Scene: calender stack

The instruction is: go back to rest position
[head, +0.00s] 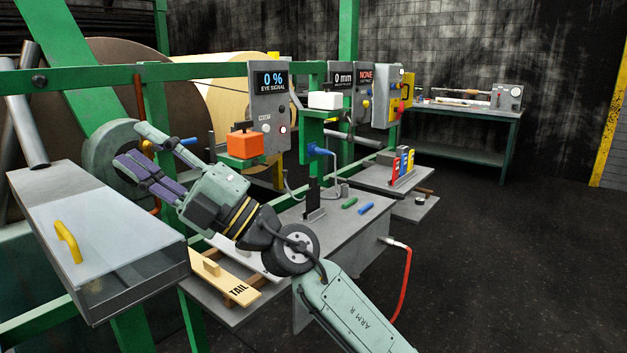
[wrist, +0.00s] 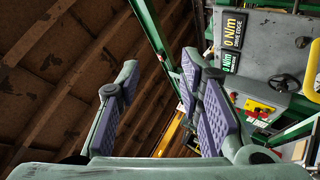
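My gripper (head: 137,148) is raised in the left middle of the head view, pointing up and left beside the green frame. In the wrist view my gripper (wrist: 159,68) shows its two purple-padded fingers spread apart with nothing between them. My arm reaches up from the lower right of the head view, over the grey bench (head: 335,238). No rest position is marked in either view.
A grey box with a yellow handle (head: 68,242) stands at left. An orange block (head: 245,145) and a control panel (head: 269,107) are close right of my gripper. A TAIL board (head: 227,280) lies below my arm. Open floor (head: 500,260) is at right.

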